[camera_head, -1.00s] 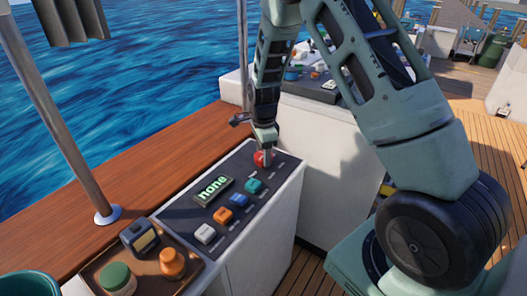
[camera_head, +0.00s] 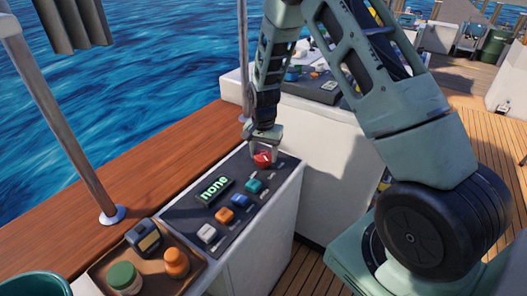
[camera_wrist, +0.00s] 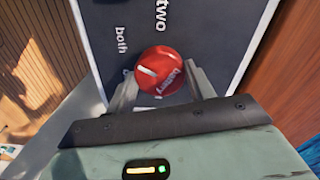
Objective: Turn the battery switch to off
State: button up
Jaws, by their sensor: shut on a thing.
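The battery switch is a round red knob (camera_head: 262,159) at the far end of the dark panel (camera_head: 183,218). My gripper (camera_head: 262,150) is over the knob from above. In the wrist view its fingers (camera_wrist: 161,88) stand on both sides of the knob, shut on it. An "off" label is not visible.
The panel has a display (camera_head: 214,189) reading "none" and several coloured switches, including teal (camera_head: 254,187), blue (camera_head: 240,200), orange (camera_head: 225,215) and white (camera_head: 207,233). A brown tray (camera_head: 107,265) with jars stands at the near end. A metal post (camera_head: 75,120) rises on the left.

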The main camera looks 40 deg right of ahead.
aim_at(264, 156)
jog(key=n, duration=0.3)
jog(key=shift+r+n+p, duration=0.1)
jog(key=shift+n+p, duration=0.2)
jog(key=shift+n, duration=0.1)
jog(key=n, duration=0.3)
jog(key=shift+n+p, duration=0.3)
jog(key=shift+p, duration=0.05)
jog(key=n+p, duration=0.1)
jog(key=n, duration=0.5)
jog(key=shift+p, duration=0.3)
jog(key=n+p, duration=0.2)
jog(key=n, duration=0.3)
jog(key=shift+n, duration=0.4)
jog(key=shift+n+p, duration=0.75)
jog(key=shift+n, duration=1.55)
jog(key=o, duration=1)
jog(key=shift+c, duration=0.2)
notch_tip(264, 156, up, 17)
jog(key=shift+r+b, duration=0.15)
jog(key=shift+b, duration=0.15)
